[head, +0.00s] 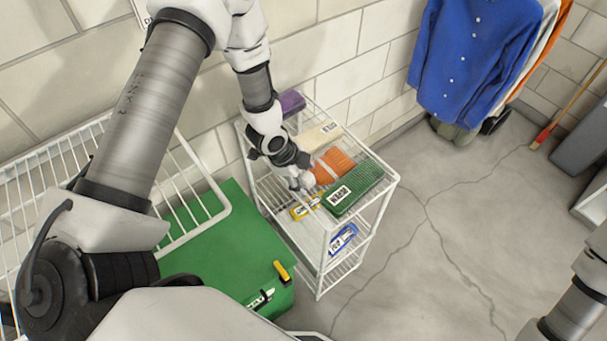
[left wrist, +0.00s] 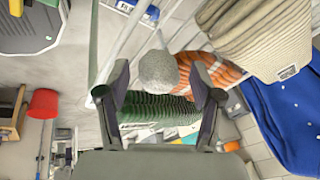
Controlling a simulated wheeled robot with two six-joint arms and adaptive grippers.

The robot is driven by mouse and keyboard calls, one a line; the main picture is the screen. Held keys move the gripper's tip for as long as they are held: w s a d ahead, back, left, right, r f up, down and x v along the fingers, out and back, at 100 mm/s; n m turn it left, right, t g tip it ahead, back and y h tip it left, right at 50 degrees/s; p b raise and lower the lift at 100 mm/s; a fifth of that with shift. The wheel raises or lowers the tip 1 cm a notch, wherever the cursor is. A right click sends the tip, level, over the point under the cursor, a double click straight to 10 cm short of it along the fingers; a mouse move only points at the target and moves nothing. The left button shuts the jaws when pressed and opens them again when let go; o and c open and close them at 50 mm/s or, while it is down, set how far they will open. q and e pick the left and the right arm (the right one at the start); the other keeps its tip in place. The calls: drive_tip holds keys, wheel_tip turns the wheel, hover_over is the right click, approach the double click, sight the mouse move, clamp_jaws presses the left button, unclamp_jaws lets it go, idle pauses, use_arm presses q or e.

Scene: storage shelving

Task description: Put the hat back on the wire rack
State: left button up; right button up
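A wire rack (head: 325,225) stands against the block wall with folded knit items on its top shelf. A green knit hat (head: 354,189) with a white label lies at the shelf's front right; its green ribs also show in the left wrist view (left wrist: 160,108). My left gripper (head: 299,183) is low over the shelf, left of the green hat. In the left wrist view its two fingers (left wrist: 158,68) are spread. A grey fuzzy pompom (left wrist: 158,72) sits between the fingertips, with gaps at both sides. I cannot tell which hat it belongs to. My right gripper is out of view.
An orange knit item (head: 333,165), a cream one (head: 318,137) and a purple one (head: 291,103) lie on the shelf.

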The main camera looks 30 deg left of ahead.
use_arm(q)
drive_tip(key=shift+r, duration=0.15)
drive_tip(key=shift+r, duration=0.25)
drive_tip(key=v, duration=0.5)
drive_tip(key=shift+s+r+b, duration=0.1)
drive_tip(key=shift+r+b, duration=0.2)
drive_tip(key=p+v, duration=0.2)
drive_tip(key=v, duration=0.4)
drive_tip(key=shift+s+a+f+p, duration=0.1)
drive_tip(key=shift+p, duration=0.2)
